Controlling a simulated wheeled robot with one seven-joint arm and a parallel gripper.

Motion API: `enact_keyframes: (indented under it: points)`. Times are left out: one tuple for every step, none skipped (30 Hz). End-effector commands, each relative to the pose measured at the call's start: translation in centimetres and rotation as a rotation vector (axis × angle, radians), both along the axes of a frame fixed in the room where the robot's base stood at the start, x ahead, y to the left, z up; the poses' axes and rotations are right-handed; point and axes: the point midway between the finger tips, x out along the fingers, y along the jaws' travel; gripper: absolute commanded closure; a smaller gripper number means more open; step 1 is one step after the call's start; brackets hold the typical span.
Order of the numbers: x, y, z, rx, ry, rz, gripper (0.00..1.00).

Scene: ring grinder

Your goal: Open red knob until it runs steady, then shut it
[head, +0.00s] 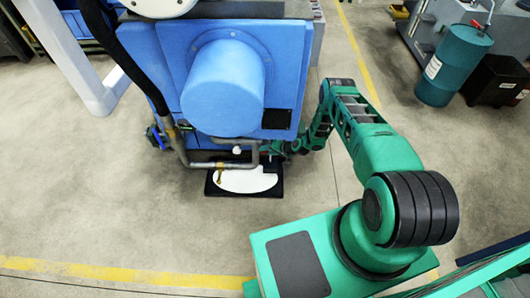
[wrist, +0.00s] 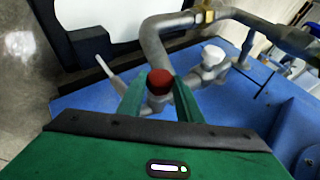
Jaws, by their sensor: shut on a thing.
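The red knob (wrist: 159,82) is in the middle of the wrist view, on a grey pipe fitting in front of the blue machine. My gripper (wrist: 158,93) has its two green fingers on either side of the knob and is shut on it. In the head view my gripper (head: 272,147) is small, at the lower right of the blue machine (head: 285,95). The red knob cannot be made out there. Whether anything flows from the pipe cannot be told.
A white-handled valve (wrist: 212,56) sits just right of the knob on the same pipework. A grey pipe (wrist: 155,45) with a brass fitting (wrist: 204,16) bends close above. A black-edged tray (head: 230,190) with a white surface lies below the machine. A teal drum (head: 455,65) stands far right.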

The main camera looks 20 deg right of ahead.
Motion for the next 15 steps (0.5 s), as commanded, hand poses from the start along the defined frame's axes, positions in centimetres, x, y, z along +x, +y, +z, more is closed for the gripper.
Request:
enact_keyframes:
  points:
    - [-0.03,-0.17,-0.14,0.022,-0.006,-0.004,0.90]
    - [-0.06,-0.21,-0.19,0.033,-0.010,-0.003,0.90]
    - [-0.03,-0.21,-0.19,0.047,-0.015,-0.003,0.90]
    - [-0.02,-0.21,-0.20,0.056,-0.019,-0.002,0.90]
    - [-0.03,-0.22,-0.19,0.065,-0.020,-0.002,0.90]
    - [-0.05,-0.23,-0.20,0.075,-0.024,-0.002,0.90]
    - [-0.05,-0.25,-0.23,0.080,-0.026,-0.002,0.90]
    - [-0.04,-0.25,-0.24,0.085,-0.027,-0.002,0.90]
    - [-0.05,-0.23,-0.23,0.091,-0.030,-0.002,0.90]
    - [-0.05,-0.21,-0.22,0.094,-0.030,-0.001,0.90]
    - [-0.04,-0.20,-0.20,0.097,-0.031,-0.001,0.90]
    - [-0.04,-0.20,-0.20,0.099,-0.032,-0.001,0.90]
    - [-0.04,-0.20,-0.20,0.100,-0.032,-0.001,0.90]
    - [-0.03,-0.20,-0.20,0.101,-0.033,0.000,0.90]
    - [-0.03,-0.21,-0.20,0.101,-0.033,0.000,0.90]
